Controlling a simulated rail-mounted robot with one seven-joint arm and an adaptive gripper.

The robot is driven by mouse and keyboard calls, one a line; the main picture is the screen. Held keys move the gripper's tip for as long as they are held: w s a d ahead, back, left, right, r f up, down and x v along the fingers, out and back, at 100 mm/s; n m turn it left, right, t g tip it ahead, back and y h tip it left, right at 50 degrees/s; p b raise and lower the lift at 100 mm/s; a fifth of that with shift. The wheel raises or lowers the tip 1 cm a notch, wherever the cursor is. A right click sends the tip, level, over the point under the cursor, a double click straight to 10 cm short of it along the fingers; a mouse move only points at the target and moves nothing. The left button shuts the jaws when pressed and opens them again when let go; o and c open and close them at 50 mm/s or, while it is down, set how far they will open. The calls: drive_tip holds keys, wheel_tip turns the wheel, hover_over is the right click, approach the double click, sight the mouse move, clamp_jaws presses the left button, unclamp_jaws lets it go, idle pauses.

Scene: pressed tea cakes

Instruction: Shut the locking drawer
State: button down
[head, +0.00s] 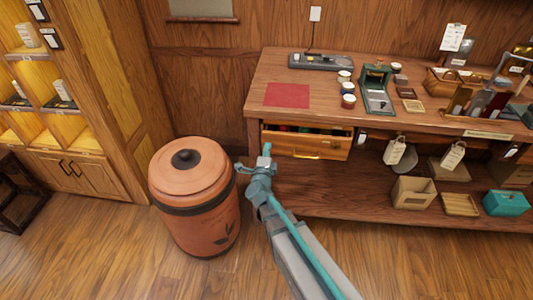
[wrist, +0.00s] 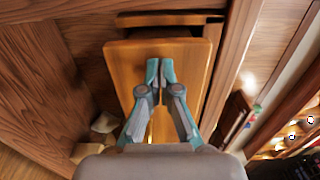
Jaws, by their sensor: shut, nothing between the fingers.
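The wooden drawer (head: 318,146) under the left part of the counter is pulled partly out, with dark and coloured contents showing over its front. Its front carries a yellow bar handle (head: 306,156). My gripper (head: 266,150) is at the left end of the drawer front. In the wrist view my gripper's fingertips (wrist: 160,64) are together and empty, overlapping the drawer front (wrist: 190,58). I cannot tell whether they touch it. Much of the lower drawer front is hidden behind the gripper in that view. No lock shows clearly.
A large terracotta jar (head: 195,190) with a lid stands on the floor left of my gripper. The counter (head: 325,85) holds a red mat (head: 287,95), cups and tools. A lower shelf (head: 350,195) holds boxes and a teal case (head: 507,202). Floor in front is free.

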idle(0.3)
drive_tip(key=b+x, duration=0.1)
drive_tip(key=x, duration=0.5)
drive_tip(key=shift+f+b, duration=0.15)
drive_tip(key=shift+b, duration=0.2)
drive_tip(key=shift+r, duration=0.25)
